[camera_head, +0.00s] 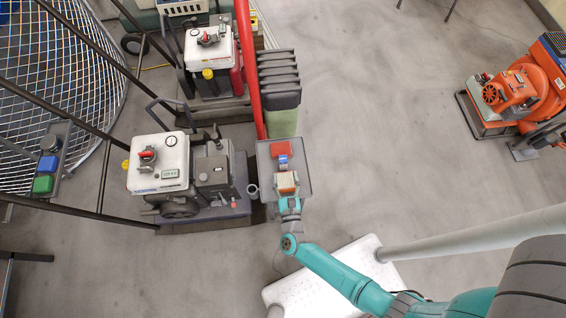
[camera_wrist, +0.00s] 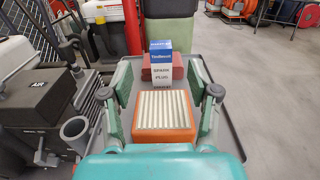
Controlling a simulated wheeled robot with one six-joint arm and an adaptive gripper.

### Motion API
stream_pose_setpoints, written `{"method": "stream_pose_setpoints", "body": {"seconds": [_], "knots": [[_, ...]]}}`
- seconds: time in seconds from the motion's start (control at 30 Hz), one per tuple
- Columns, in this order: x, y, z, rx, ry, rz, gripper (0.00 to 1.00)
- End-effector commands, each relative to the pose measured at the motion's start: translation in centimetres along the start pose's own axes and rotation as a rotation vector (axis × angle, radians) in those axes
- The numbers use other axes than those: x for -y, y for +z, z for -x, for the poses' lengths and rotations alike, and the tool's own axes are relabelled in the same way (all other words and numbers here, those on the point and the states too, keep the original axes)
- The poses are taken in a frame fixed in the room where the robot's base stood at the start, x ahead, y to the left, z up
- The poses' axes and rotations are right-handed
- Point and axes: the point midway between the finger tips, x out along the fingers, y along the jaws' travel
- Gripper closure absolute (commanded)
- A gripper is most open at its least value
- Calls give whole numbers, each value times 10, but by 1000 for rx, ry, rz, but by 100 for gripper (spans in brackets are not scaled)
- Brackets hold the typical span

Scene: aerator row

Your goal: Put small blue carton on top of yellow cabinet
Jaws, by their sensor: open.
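A small blue carton (camera_head: 283,160) sits on a grey tray (camera_head: 303,178), in front of a red block (camera_head: 280,148). In the wrist view, the blue carton (camera_wrist: 160,52) is just beyond a white face printed "SPARK PLUG". I cannot tell if that face is part of it. My gripper (camera_head: 288,184) is over the tray's near part, its fingers (camera_wrist: 163,88) open and apart. An orange-framed pleated filter (camera_wrist: 163,112) shows between them. The blue carton is ahead, untouched. I cannot make out the yellow cabinet for sure; a small yellow patch (camera_head: 253,21) shows at the top.
White-and-grey engine units (camera_head: 160,163) stand left of the tray. A red pole (camera_head: 249,70) and stacked dark bins (camera_head: 279,78) are beyond it. A white perforated step (camera_head: 330,280) is below right. An orange machine (camera_head: 515,90) is at far right; the middle floor is clear.

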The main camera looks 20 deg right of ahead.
Motion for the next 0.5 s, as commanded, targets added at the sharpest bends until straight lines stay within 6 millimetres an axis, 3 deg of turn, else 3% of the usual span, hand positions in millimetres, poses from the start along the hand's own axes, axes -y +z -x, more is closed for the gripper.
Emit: {"method": "stream_pose_setpoints", "body": {"seconds": [0.1,0.5], "knots": [[0,1,-16,2,-3,0,40],[1,-1,-44,1,-2,2,40]]}}
